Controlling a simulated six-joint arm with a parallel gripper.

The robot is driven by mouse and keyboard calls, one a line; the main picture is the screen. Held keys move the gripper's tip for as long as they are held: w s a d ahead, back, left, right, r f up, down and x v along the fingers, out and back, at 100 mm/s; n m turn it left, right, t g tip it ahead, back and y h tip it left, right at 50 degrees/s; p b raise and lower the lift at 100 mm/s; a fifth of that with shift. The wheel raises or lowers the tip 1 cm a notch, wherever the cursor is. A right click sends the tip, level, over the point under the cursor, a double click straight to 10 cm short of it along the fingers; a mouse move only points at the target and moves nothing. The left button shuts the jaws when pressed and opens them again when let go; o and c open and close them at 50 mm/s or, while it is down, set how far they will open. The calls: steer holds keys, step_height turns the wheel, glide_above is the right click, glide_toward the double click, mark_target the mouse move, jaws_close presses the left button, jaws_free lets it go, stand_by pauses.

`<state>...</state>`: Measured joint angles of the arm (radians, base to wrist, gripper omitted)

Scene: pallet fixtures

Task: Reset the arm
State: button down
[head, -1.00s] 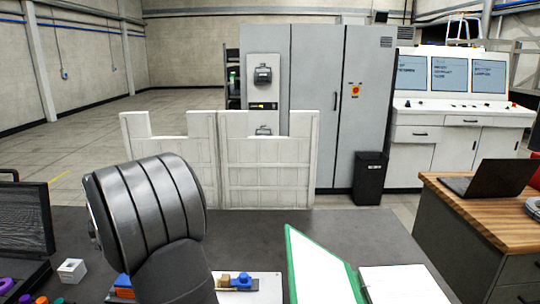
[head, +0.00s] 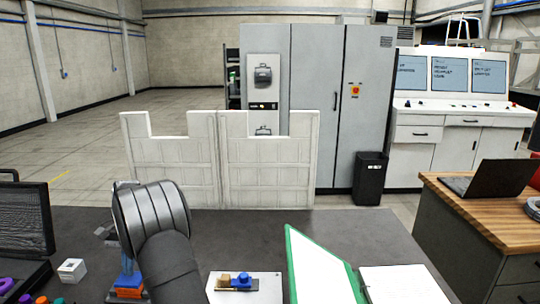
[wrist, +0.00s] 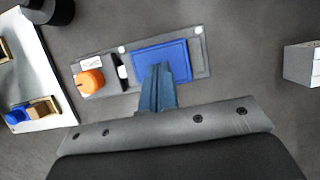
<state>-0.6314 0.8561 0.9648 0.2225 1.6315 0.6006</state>
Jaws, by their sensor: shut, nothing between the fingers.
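My gripper (wrist: 158,88) shows in the wrist view as blue-grey fingers held together, with nothing between them. It is over the lower edge of a blue rectangle on a grey plate (wrist: 203,68); I cannot tell the height. An orange rounded piece (wrist: 90,81) and a black piece (wrist: 120,70) are left of the fingers on the same plate.
A white tray (head: 220,296) with blue and tan pieces sits right of my arm. A white cube (head: 72,270) and a black open case (head: 24,220) are at left. A green-edged folder (head: 320,268) stands at right. The dark table behind the tray is clear.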

steer(key=shift+r, duration=0.75)
steer(key=c, duration=1.2)
jaws_free()
steer(key=o, duration=0.3)
steer(key=shift+d+r, duration=0.15)
steer(key=shift+r, duration=0.15)
steer(key=o, duration=0.9)
steer(key=d+r+t, duration=0.1)
steer(key=d+r, duration=0.3)
steer(key=r, duration=0.2)
steer(key=shift+t, duration=0.4)
steer(key=s+d+r+t, duration=0.1)
steer(key=d+r+t, duration=0.2)
steer(key=d+r, duration=0.45)
step_height(320, 180, down, 10)
steer(key=shift+a, duration=0.2)
steer(key=shift+r, duration=0.2)
